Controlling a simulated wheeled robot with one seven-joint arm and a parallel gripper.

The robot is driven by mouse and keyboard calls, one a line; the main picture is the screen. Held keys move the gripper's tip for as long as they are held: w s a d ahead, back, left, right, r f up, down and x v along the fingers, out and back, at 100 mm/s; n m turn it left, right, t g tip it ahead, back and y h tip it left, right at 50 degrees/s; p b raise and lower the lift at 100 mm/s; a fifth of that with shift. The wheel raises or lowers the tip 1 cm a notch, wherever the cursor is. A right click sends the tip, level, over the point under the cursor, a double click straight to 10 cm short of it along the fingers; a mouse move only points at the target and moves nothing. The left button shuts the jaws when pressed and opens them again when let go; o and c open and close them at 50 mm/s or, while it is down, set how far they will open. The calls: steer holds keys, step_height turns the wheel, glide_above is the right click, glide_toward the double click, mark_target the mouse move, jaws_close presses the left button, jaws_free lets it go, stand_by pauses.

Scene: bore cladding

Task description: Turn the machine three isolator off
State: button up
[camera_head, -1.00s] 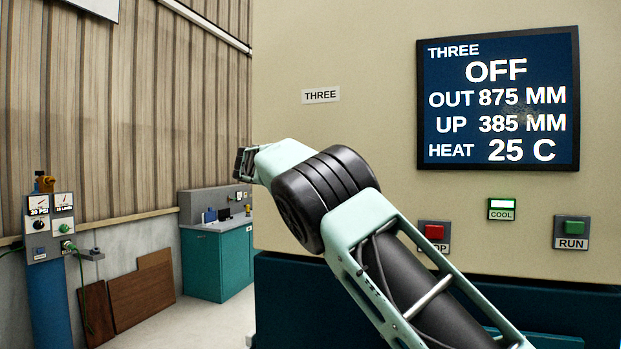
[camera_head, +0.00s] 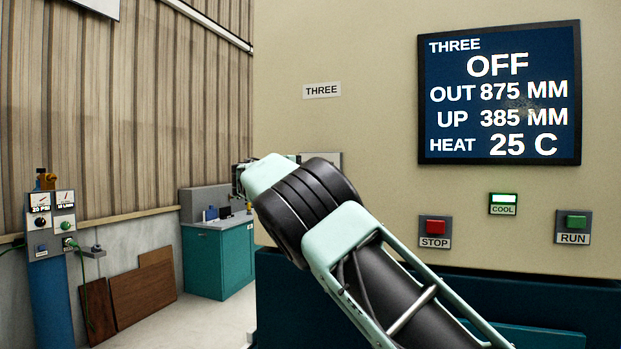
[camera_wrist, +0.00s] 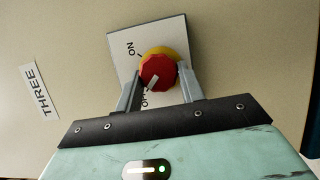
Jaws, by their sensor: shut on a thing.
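The machine three isolator is a red rotary knob (camera_wrist: 157,72) on a yellow ring, mounted on a pale plate (camera_wrist: 128,69) in the wrist view. ON is printed at the upper left, and a partly hidden OFF label lies below the knob. The knob's white mark points down-left, towards the OFF label. My gripper (camera_wrist: 160,88) is shut on the knob, one finger at each side. In the head view my arm hides the knob and fingertips; a grey plate edge (camera_head: 333,157) shows behind it. The screen (camera_head: 499,93) reads THREE, OFF, 25 C.
A THREE label (camera_head: 321,90) is on the cream panel, and also shows in the wrist view (camera_wrist: 39,91). A red STOP button (camera_head: 435,227), a lit COOL lamp (camera_head: 503,200) and a green RUN button (camera_head: 575,222) sit right of my arm. A teal cabinet (camera_head: 217,259) stands at left.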

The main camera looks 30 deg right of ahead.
steer(key=shift+a, duration=0.1)
steer(key=o, duration=1)
steer(key=shift+c, duration=0.2)
steer(key=b+v, duration=0.5)
steer(key=v, duration=1.2)
steer(key=shift+a, duration=0.25)
